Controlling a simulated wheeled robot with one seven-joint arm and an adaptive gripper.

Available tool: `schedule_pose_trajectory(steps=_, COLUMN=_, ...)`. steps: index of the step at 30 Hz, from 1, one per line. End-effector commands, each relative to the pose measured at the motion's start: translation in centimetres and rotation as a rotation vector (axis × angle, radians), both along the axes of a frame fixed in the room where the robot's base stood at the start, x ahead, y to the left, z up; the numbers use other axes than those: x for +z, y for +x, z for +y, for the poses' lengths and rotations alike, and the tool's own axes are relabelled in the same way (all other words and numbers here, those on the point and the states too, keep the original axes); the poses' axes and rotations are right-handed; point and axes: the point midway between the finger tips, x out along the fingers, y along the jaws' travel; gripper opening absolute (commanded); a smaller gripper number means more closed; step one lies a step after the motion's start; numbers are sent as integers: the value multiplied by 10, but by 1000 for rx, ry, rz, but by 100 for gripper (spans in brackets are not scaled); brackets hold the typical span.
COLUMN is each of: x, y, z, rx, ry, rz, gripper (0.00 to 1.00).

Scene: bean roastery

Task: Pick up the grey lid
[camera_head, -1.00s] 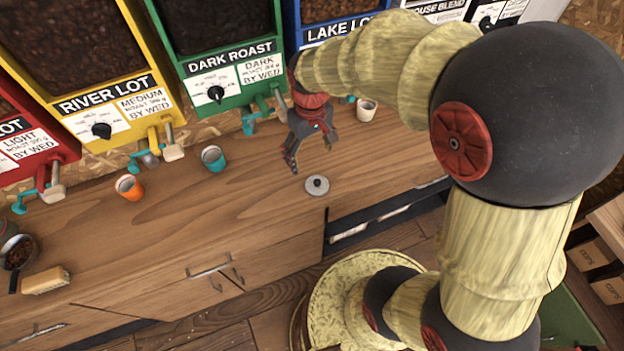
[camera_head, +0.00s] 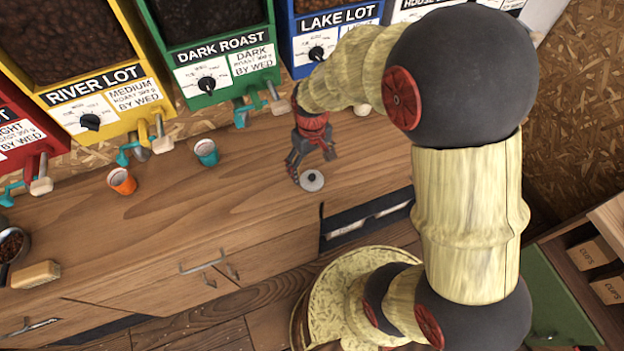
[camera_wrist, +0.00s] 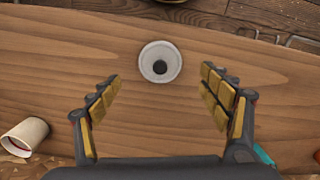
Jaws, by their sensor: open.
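The grey lid (camera_head: 312,180) is a small round disc with a dark knob, lying on the wooden counter near its front edge. In the wrist view the lid (camera_wrist: 160,62) lies flat just beyond my fingertips, centred between them and apart from both. My gripper (camera_head: 313,170) points down over the counter just behind the lid. Its two yellow-padded fingers (camera_wrist: 162,88) are spread wide with nothing between them.
An orange cup (camera_head: 121,181) and a teal cup (camera_head: 206,152) stand to the left on the counter (camera_head: 240,190). A white cup (camera_wrist: 25,137) shows at the wrist view's lower left. Bean dispensers, including Dark Roast (camera_head: 213,40), line the back. A tan block (camera_head: 36,274) lies far left.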

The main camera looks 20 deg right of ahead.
Motion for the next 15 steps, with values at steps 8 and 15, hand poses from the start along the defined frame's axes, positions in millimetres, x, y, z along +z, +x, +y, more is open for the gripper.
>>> schedule_pose_trajectory(steps=8, x=-49, y=-1, z=0, rx=0, ry=0, rz=4, gripper=78)
schedule_pose_trajectory(steps=15, x=-57, y=0, z=0, rx=0, ry=0, rz=1, gripper=78)
